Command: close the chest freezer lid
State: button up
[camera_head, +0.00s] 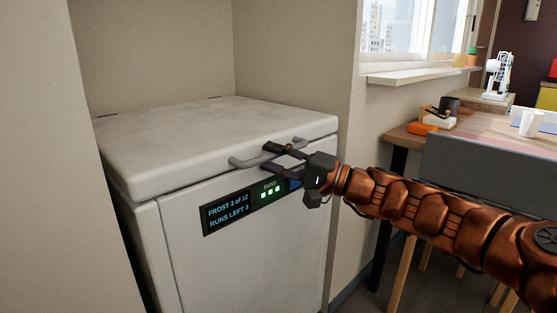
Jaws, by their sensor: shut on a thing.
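The white chest freezer (185,255) stands in a niche at the left of the head view. Its lid (215,135) lies flat over the body, with only a thin dark seam between them. A grey bar handle (245,161) runs along the lid's front edge. My gripper (268,157) reaches in from the right and is shut on this handle. The fingers hide part of the handle. A dark panel (229,215) on the freezer front reads "FROST 3 of 12" and "RUNS LEFT 3", with green lights beside the text.
Niche walls stand close at the left, behind and at the right (340,80) of the freezer. A wooden table (405,138) with an orange item, a white cup (530,123) and other things stands at the right. A window sill (420,73) juts out above it.

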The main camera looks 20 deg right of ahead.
jog(key=shift+f, duration=0.1)
jog(key=v, duration=1.2)
dwell(0.5)
jog(key=s+a+r+n+g+h+p, duration=0.2)
jog(key=s+a+r+g+p, duration=0.15)
jog(key=a+p, duration=0.4)
jog(key=s+a+r+n+g+h+p, duration=0.1)
jog(key=s+a+r+n+g+p, duration=0.1)
jog(key=s+a+g+p, duration=0.35)
jog(key=s+a+r+n+g+h+p, duration=0.2)
jog(key=a+r+g+p, duration=0.1)
jog(key=a+p, duration=0.6)
jog(key=s+d+r+n+g+h+p, duration=0.1)
jog(key=s+d+r+g+h+p, duration=0.2)
jog(key=s+d+r+h+p, duration=0.6)
jog(key=s+d+r+p, duration=0.2)
jog(key=s+p, duration=0.3)
jog(key=p, duration=1)
jog(key=shift+s+d+r+n+h, duration=0.3)
jog(key=shift+s+r+h, duration=0.1)
jog(key=shift+r, duration=0.1)
